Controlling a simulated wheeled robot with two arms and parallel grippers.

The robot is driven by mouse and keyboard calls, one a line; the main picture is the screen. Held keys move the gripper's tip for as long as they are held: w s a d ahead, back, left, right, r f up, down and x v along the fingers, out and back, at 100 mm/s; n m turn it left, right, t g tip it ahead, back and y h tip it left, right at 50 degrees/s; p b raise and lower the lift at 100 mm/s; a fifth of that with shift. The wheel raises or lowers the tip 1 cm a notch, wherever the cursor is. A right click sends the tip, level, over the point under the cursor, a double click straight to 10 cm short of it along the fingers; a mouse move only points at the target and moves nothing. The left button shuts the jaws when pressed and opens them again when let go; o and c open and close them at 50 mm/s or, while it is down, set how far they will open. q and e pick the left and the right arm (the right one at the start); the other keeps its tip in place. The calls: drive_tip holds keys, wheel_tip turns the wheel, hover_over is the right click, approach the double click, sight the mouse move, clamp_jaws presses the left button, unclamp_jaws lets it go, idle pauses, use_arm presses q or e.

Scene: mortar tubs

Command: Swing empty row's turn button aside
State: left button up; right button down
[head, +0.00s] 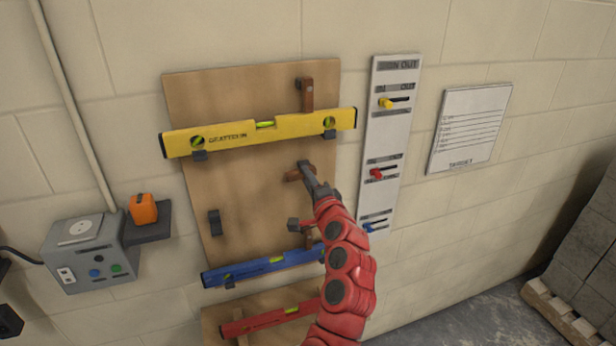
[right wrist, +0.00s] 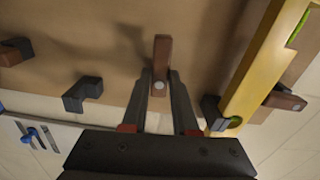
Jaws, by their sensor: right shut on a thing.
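The empty row lies between the yellow level (head: 240,133) and the blue level (head: 245,271) on the brown board (head: 240,182). Its two dark brackets, left (head: 215,222) and right (head: 294,224), hold nothing. Its brown wooden turn button (head: 291,176) sits above the right bracket and points left, close to level, in the head view. My right gripper (head: 314,181) is shut on this button. In the right wrist view the button (right wrist: 162,52) stands between the two fingers (right wrist: 162,86). My arm hides part of the blue row's right end. My left gripper is not in view.
Another turn button (head: 306,94) stands upright above the yellow level. A red level (head: 268,320) is lower down. To the right is a white IN/OUT slider panel (head: 388,140) and a paper sheet (head: 469,128). A grey box (head: 92,252) and orange item (head: 143,208) are left.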

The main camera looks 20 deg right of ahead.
drive_tip(key=shift+m, duration=0.5)
drive_tip(key=c, duration=0.7)
unclamp_jaws()
